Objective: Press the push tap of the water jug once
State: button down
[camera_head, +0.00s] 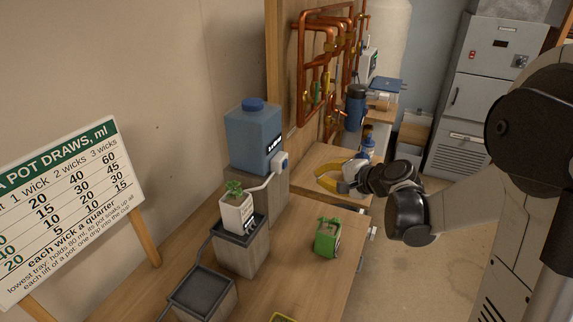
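The water jug (253,142) is a translucent blue box with a blue cap, standing on a grey block near the wall. Its push tap (280,161), white and blue, sticks out low on the right side of the jug. My gripper (320,177) reaches in from the right, with yellow curved parts at its end. It is to the right of the tap and apart from it, over the wooden bench. The yellow parts form a loop, and I cannot tell whether their tips meet. I see nothing held in it.
A white pot with a plant (236,213) stands in a dark tray on a block, with a pale tube beside it. A lower dark tray (202,292) is in front. A green container (328,237) stands on the bench. Copper pipes (325,75) and bottles are behind; a sign is left.

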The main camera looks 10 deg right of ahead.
jog(key=w+a, duration=0.4)
jog(key=a, duration=0.2)
jog(key=shift+w, duration=0.2)
dwell(1.4)
jog(key=shift+w+a, duration=0.25)
jog(key=shift+a, duration=0.05)
jog(key=shift+w+a, duration=0.2)
jog(key=shift+a, duration=0.15)
dwell(0.6)
jog(key=shift+d, duration=0.1)
jog(key=shift+s+d, duration=0.5)
jog(key=shift+d, duration=0.05)
jog(key=s+d, duration=0.1)
jog(key=d, duration=0.1)
jog(key=s+d, duration=0.2)
dwell(0.7)
